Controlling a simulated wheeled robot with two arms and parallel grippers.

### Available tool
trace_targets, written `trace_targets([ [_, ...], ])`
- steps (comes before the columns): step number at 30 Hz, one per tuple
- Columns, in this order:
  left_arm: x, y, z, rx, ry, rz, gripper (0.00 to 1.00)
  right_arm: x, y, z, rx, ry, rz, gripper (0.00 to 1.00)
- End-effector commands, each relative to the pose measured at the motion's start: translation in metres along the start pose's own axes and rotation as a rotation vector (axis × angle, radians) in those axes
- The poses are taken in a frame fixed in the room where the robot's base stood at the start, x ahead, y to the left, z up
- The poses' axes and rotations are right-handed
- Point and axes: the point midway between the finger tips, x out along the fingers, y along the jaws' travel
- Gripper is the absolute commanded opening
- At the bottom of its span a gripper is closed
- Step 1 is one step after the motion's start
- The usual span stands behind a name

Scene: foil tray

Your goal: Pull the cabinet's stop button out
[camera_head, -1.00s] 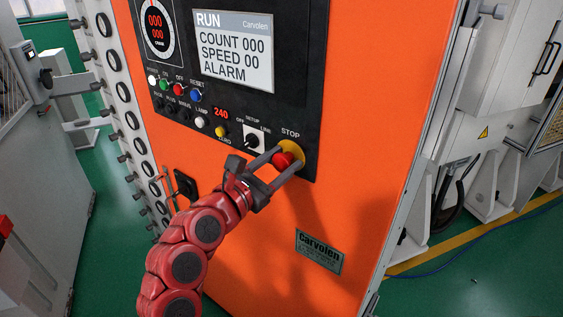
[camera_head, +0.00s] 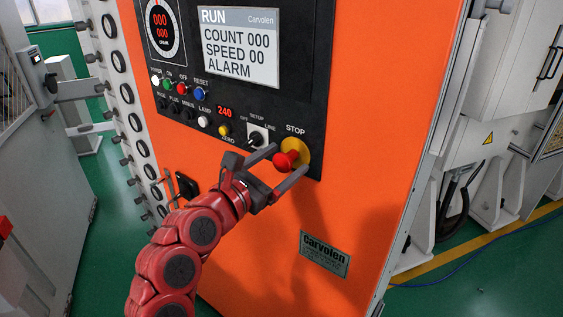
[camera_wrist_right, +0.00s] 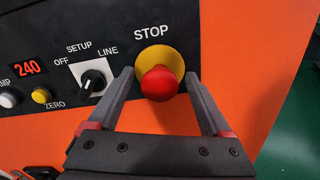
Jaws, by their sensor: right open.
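The red stop button (camera_head: 286,161) sits on a yellow round plate (camera_head: 302,152) under the word STOP, at the lower right of the black panel on the orange cabinet (camera_head: 385,140). Its red head stands out from the plate. My right gripper (camera_head: 289,164) is open, with one finger on each side of the button. In the right wrist view the button (camera_wrist_right: 159,83) is between the open fingers (camera_wrist_right: 162,88), with gaps on both sides. The left gripper is not in view.
Beside the button are a selector switch (camera_head: 257,136), a yellow ZERO button (camera_head: 225,130) and a row of coloured buttons. A display (camera_head: 239,47) reads RUN and ALARM. A nameplate (camera_head: 324,253) is lower down. Grey machines stand on both sides over a green floor.

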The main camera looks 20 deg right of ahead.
Motion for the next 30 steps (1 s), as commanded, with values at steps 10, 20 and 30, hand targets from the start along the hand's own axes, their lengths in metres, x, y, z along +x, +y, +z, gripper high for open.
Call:
trace_targets([
  [10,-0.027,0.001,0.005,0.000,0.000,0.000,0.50,-0.054,0.001,-0.005,0.001,-0.001,0.010,0.83],
  [20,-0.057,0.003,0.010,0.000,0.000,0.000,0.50,-0.138,0.000,-0.004,0.001,-0.001,0.005,0.83],
  [30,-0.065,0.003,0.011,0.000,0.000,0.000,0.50,-0.174,0.000,0.000,0.001,0.000,0.001,0.83],
])
